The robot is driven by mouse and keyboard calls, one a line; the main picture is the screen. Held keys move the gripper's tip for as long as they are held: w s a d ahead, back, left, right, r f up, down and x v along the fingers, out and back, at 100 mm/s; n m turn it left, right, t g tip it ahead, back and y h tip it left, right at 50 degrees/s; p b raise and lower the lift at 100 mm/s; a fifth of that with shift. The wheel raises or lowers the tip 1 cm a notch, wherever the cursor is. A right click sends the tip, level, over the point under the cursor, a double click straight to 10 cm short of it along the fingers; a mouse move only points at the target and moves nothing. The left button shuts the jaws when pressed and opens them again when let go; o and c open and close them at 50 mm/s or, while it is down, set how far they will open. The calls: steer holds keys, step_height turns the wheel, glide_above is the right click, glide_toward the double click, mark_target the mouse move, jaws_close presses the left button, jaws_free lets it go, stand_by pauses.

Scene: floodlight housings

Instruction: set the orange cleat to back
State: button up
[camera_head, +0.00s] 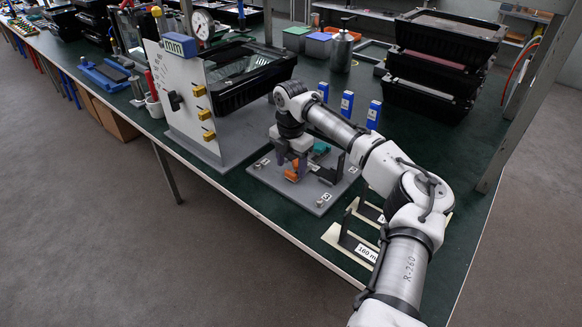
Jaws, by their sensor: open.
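The orange cleat (291,174) sits on a grey plate (318,199) on the green bench. My gripper (289,164) is over the plate with its fingers pointing down, right at the cleat. The fingers are open and partly cover the cleat, so I cannot tell whether they touch it. Which way the cleat is set is too small and too hidden to tell. A teal part (321,148) shows on the same plate behind my gripper.
A grey fixture (185,90) with yellow knobs and a black housing (250,75) stands left of the plate. Blue-labelled upright pieces (347,104) stand behind my arm. Stacked black housings (440,60) are at the back right. A cream stand (350,243) lies near the front edge.

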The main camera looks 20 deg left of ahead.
steer(key=shift+f, duration=1.25)
